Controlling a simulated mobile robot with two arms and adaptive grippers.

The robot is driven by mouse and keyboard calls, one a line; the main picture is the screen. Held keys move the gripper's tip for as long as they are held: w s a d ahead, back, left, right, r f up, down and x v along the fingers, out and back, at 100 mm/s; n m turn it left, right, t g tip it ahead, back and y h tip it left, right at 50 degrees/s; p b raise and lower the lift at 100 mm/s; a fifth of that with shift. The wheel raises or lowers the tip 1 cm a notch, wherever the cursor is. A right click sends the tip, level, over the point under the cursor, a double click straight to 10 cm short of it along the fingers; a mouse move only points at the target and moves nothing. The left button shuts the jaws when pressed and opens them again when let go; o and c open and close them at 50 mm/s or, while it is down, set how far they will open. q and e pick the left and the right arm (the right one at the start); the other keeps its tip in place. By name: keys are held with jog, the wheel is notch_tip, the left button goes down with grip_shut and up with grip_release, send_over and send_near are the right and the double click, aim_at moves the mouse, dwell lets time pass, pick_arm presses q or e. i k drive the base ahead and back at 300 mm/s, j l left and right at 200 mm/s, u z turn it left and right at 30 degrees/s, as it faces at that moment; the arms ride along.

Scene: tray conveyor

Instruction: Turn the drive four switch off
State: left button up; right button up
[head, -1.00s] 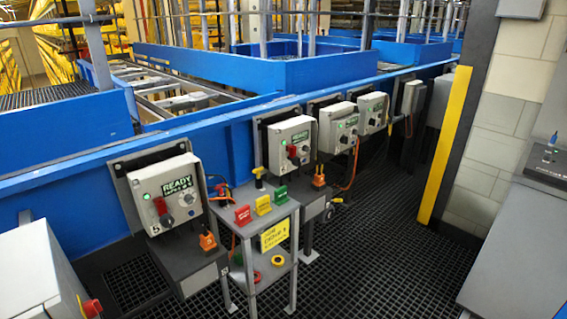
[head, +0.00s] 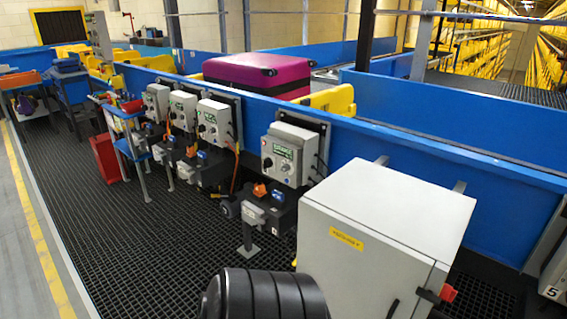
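Several grey drive control boxes hang along the blue conveyor side in the head view. Three similar boxes stand farther left: one box (head: 214,122), another box (head: 183,110) and the farthest (head: 157,102). Part of a box marked 5 (head: 555,275) shows at the right edge. The other numbers are too small to read, so I cannot tell which switch is drive four. Neither gripper is in view.
The dark grating floor (head: 130,245) is clear at the left. Blue side tables (head: 128,145), a red bin (head: 106,158) and a magenta suitcase (head: 257,75) are farther off.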

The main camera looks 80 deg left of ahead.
aim_at(267, 162)
jog(key=u, duration=2.5)
